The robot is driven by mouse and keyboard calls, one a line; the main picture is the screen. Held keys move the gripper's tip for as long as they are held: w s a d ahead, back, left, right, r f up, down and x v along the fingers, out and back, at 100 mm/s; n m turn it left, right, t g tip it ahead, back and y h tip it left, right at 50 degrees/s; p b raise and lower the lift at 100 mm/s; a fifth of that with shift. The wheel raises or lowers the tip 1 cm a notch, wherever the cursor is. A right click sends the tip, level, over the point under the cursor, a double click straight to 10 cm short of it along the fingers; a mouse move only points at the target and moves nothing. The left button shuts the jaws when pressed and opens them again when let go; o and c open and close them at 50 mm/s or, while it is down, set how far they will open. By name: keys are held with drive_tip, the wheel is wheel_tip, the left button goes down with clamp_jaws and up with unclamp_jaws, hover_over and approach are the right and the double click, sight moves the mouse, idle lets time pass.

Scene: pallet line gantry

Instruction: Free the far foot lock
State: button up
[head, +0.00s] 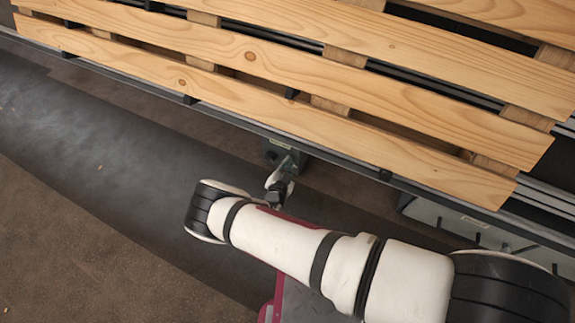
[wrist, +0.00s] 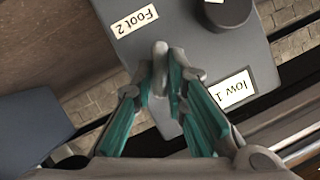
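A grey control box (wrist: 195,45) fills the upper middle of the wrist view. A small pale metal lever (wrist: 160,50) stands between the two labels. My gripper (wrist: 165,70) has its teal-padded fingers close together on either side of the lever, seemingly shut on it; the pads hide its lower part. In the head view my gripper (head: 278,182) reaches the box (head: 286,154) under the rail. The foot lock itself cannot be made out.
A wooden slatted pallet (head: 290,75) lies on the dark conveyor frame (head: 235,121) above the box. A grey panel (head: 440,216) hangs at the right below the frame. The brown floor (head: 90,235) at the left is clear.

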drive_tip(key=shift+d, duration=0.1)
clamp_jaws()
drive_tip(key=m+t+y, duration=0.1)
drive_tip(key=m, duration=0.1)
drive_tip(key=m+t+y, duration=0.1)
drive_tip(key=m, duration=0.2)
drive_tip(key=m+t, duration=0.1)
drive_tip(key=m, duration=0.2)
drive_tip(key=shift+s+d+f+t+y, duration=0.1)
drive_tip(key=shift+d+f+t+y, duration=0.1)
drive_tip(key=shift+f+t+y, duration=0.15)
drive_tip(key=shift+f+m, duration=0.1)
drive_tip(key=shift+m, duration=0.2)
idle(0.4)
drive_tip(key=o, duration=0.7)
unclamp_jaws()
drive_tip(key=shift+s, duration=0.1)
